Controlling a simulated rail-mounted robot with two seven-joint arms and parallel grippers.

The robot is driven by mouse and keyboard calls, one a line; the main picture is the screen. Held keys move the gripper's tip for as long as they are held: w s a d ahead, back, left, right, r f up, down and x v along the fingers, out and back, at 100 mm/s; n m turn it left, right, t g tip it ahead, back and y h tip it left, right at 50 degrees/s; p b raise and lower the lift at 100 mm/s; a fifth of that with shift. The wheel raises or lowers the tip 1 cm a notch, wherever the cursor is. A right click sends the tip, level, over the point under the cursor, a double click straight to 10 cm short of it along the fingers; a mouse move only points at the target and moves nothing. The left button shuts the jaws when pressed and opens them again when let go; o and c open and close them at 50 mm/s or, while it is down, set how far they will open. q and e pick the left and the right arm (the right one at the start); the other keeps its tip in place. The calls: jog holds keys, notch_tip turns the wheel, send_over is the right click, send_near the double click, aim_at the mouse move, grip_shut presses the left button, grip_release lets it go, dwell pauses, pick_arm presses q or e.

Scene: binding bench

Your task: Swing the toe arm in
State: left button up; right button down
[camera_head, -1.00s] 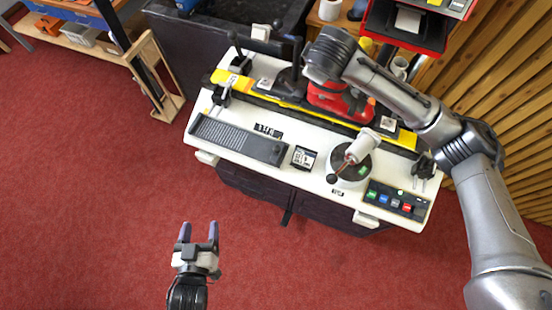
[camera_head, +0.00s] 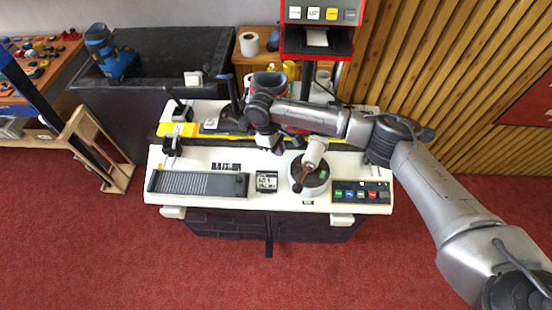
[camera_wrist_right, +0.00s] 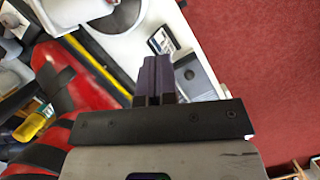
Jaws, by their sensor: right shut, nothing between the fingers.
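The white binding bench (camera_head: 160,188) carries a long yellow bar (camera_head: 178,130) along its back half. Black levers stand at its left end (camera_head: 173,105) and near its middle (camera_head: 236,98); I cannot tell which part is the toe arm. My right gripper (camera_head: 270,147) is over the bench's middle, in front of the red boot (camera_head: 297,130), which my arm partly hides. In the right wrist view its dark purple fingers (camera_wrist_right: 155,78) are together with nothing between them, and the red boot (camera_wrist_right: 85,85) lies to their left. My left gripper is out of view.
A round dial with a lever (camera_head: 309,178) and a button panel (camera_head: 361,193) are at the bench's front right. A ribbed grey pad (camera_head: 197,184) and small display (camera_head: 266,181) lie left of them. A red-and-black cabinet (camera_head: 320,42) stands behind.

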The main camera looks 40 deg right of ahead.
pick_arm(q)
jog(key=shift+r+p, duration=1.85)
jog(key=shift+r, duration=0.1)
pick_arm(e)
jog(key=s+d+f, duration=0.3)
jog(key=s+f, duration=0.3)
jog(key=f, duration=0.3)
jog(key=shift+f, duration=0.15)
